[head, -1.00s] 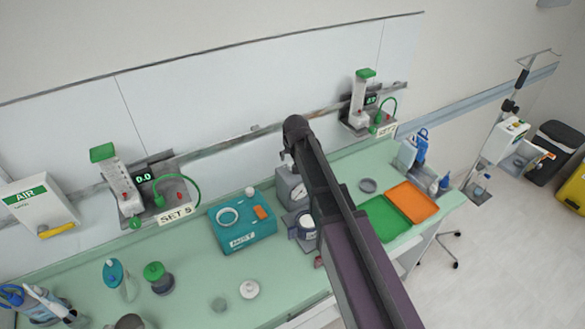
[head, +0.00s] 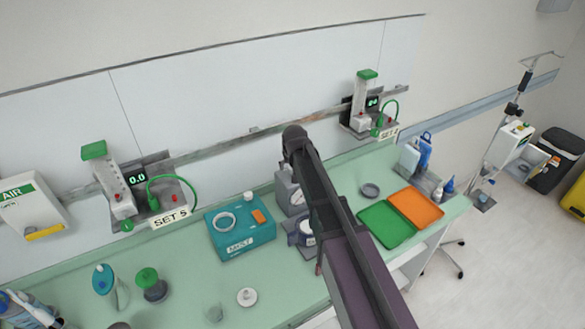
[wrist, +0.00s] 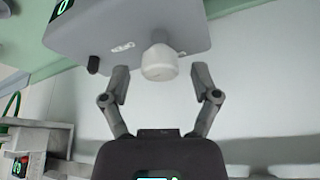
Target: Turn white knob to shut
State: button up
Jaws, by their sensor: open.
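The white knob (wrist: 159,62) shows in the wrist view, sticking out from the side of a grey box-shaped device (wrist: 205,30). My gripper (wrist: 160,80) is open, one finger on each side, with its tips just short of or level with the knob's near end. A gap shows between each finger and the knob, so it is not gripped. In the head view, the grey device (head: 284,188) stands on the green counter, partly hidden by my arm. The knob and my gripper cannot be made out there.
A teal box (head: 240,242) sits left of the device on the counter (head: 180,265). Green (head: 387,224) and orange (head: 418,208) trays lie to the right. A small dark black peg (wrist: 94,65) juts from the device left of the knob. A wall rail runs behind.

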grip_shut()
jog(key=shift+d, duration=0.1)
